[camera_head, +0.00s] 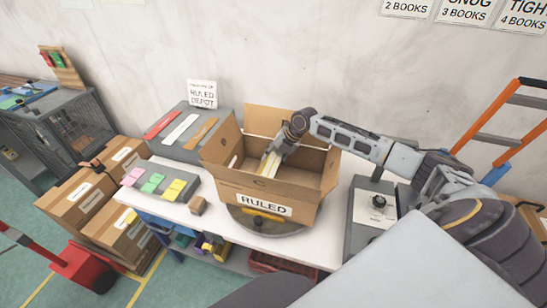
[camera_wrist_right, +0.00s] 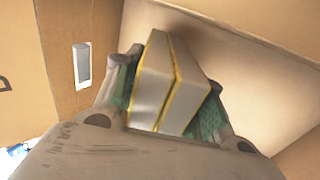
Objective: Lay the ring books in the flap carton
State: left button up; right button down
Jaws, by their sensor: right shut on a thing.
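The flap carton (camera_head: 300,187) stands open on a round grey turntable (camera_head: 246,226), with a RULED label on its front and its flaps spread up and out. My right gripper (camera_head: 270,158) reaches down into it from above. It is shut on grey-white ring books with yellow edges (camera_wrist_right: 160,82), which stand tilted between its fingers inside the carton. They look like two slabs side by side, but I cannot tell for sure. In the head view only a pale and yellow strip of them (camera_head: 266,165) shows. The carton's floor is mostly hidden. My left gripper is not in view.
A grey board with red, white and orange strips (camera_head: 181,130) lies behind left on the white table (camera_head: 200,226). A grey knob box (camera_head: 370,215) stands right.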

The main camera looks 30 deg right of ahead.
jog(key=shift+f, duration=0.35)
dwell(0.5)
jog(key=c, duration=0.8)
grip_release()
jog(key=shift+f, duration=0.15)
jog(key=v, duration=1.2)
jog(key=shift+w+d+r, duration=0.1)
jog(key=shift+r, duration=0.1)
